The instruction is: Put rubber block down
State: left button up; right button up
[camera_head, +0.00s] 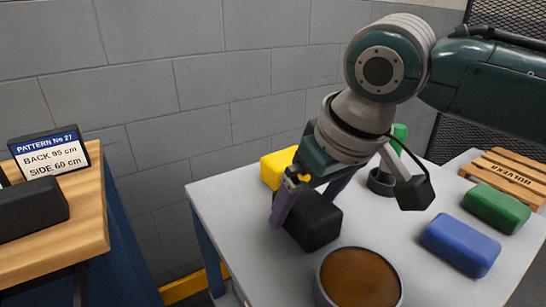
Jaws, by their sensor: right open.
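A black block (317,222), which looks like the rubber block, is on the light grey table (225,207) and appears to rest on its top. My right gripper (308,202) reaches down over it from the upper right. Its jaws are open, with one purple finger at the block's left side and the other partly hidden behind it. I cannot tell whether a finger touches the block. My left gripper is not in view.
A yellow block (277,168) lies behind the black one. A round brown-filled container (359,279) stands in front. Blue (461,246) and green (496,208) blocks and a small pallet (509,174) lie right. A wooden bench (88,212) with a sign (49,153) and dark block (30,209) stands left.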

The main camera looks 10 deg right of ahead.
jog(key=p+v, duration=0.2)
jog(key=v, duration=0.8)
jog(key=shift+r, duration=0.2)
jog(key=shift+s+r+p, duration=0.25)
jog(key=shift+r+p, duration=0.05)
jog(key=shift+r, duration=0.3)
jog(key=s+a+y+p, duration=0.2)
jog(key=s+a+p, duration=0.2)
jog(key=s+p, duration=0.3)
jog(key=s+d+r+m+g+h+p, duration=0.1)
jog(key=s+d+h+p, duration=0.15)
jog(key=s+d, duration=0.35)
jog(key=s+d+m+h+p, duration=0.1)
jog(key=s+d+p, duration=0.2)
jog(key=s, duration=0.5)
notch_tip(320, 180, up, 37)
jog(key=p, duration=3.7)
jog(key=shift+r, duration=0.15)
jog(key=shift+w+a, duration=0.1)
